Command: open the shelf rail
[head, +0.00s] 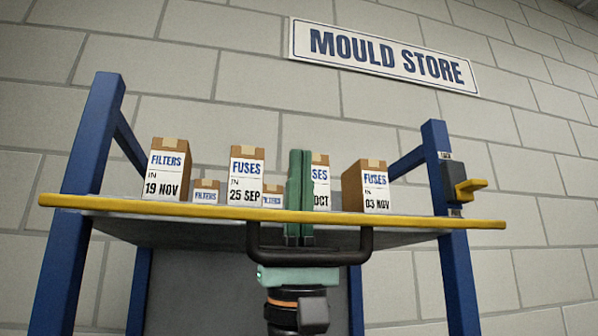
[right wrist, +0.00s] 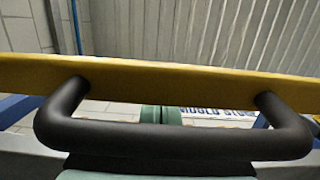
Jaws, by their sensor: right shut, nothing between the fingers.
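The shelf rail is a long yellow bar (head: 180,208) across the front of the blue-posted shelf. It also crosses the right wrist view (right wrist: 200,82). A black U-shaped handle (head: 345,256) hangs from its middle and fills much of the right wrist view (right wrist: 150,140). My right gripper (head: 299,155) has its green fingers together, pointing up, with nothing between them. In the right wrist view the fingers (right wrist: 160,115) show in the gap between handle bar and rail. Contact with the handle cannot be told. A dark latch with a yellow lever (head: 469,189) sits on the right post. My left gripper is not in view.
Several cartons stand on the shelf behind the rail, among them a filters box (head: 166,170), a fuses box (head: 246,175) and another fuses box (head: 370,185). My right gripper partly hides one carton. A "MOULD STORE" sign (head: 385,55) hangs on the block wall.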

